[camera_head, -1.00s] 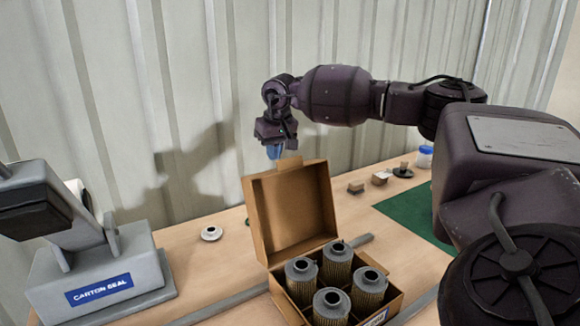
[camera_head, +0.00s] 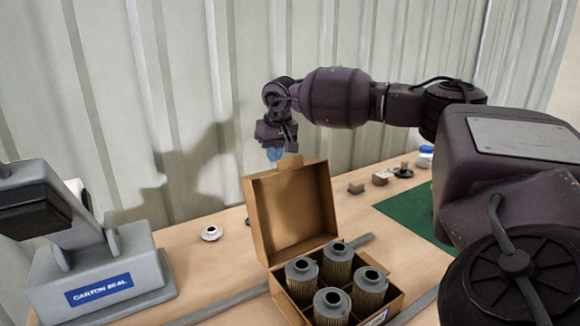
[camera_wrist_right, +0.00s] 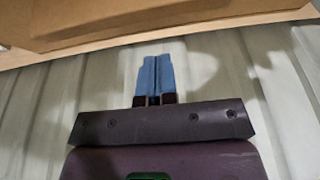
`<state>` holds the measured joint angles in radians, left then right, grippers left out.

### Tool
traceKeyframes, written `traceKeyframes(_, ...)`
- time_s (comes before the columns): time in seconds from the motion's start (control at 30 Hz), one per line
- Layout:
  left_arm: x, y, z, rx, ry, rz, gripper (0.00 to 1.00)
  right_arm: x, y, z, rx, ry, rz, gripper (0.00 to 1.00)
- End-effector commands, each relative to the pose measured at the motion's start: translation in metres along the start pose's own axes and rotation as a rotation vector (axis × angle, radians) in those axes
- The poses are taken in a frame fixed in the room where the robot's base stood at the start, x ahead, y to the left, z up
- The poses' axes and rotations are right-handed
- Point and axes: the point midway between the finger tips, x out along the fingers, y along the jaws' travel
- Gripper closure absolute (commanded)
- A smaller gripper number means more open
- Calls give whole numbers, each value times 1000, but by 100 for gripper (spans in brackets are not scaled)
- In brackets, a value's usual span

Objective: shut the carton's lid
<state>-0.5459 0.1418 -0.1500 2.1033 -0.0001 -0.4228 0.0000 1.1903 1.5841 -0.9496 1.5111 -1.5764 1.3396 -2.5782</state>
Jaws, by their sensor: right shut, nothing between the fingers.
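The brown carton (camera_head: 390,308) stands open on the bench with several grey-topped filter cartridges (camera_head: 337,262) upright in its compartments. Its lid (camera_head: 293,212) stands up at the back, leaning slightly away, with a small tab (camera_head: 289,163) on its top edge. My right gripper (camera_head: 275,155) is shut and empty, with blue fingers pointing down just behind and above the lid's top edge. I cannot tell whether they touch it. In the right wrist view the two blue fingers (camera_wrist_right: 154,78) are together, with brown cardboard (camera_wrist_right: 130,22) beyond them. My left gripper is not in view.
A grey carton sealer (camera_head: 100,275) stands at the left. Small blocks (camera_head: 356,187), a blue-lidded jar (camera_head: 425,156) and a green mat (camera_head: 410,212) are at the right. A corrugated wall closes the back.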

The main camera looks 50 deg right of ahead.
Motion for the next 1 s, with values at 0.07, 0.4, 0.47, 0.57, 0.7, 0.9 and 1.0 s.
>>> traceKeyframes(0.07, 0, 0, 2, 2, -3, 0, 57, 4, 0, 1, 0, -2, 0, 100)
traceKeyframes(0.4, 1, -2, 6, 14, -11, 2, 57, 14, 0, 3, 0, -1, 0, 100)
traceKeyframes(0.47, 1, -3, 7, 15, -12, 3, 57, 16, 0, 3, 0, -1, 0, 100)
traceKeyframes(0.57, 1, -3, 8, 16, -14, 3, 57, 20, 0, 4, 0, -1, 0, 100)
traceKeyframes(0.7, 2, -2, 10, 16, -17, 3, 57, 24, 0, 5, -1, -2, 0, 100)
traceKeyframes(0.9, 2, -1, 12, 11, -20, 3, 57, 30, 0, 6, -1, -2, 1, 100)
traceKeyframes(1.0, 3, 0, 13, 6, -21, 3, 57, 33, 0, 6, -1, -1, 0, 100)
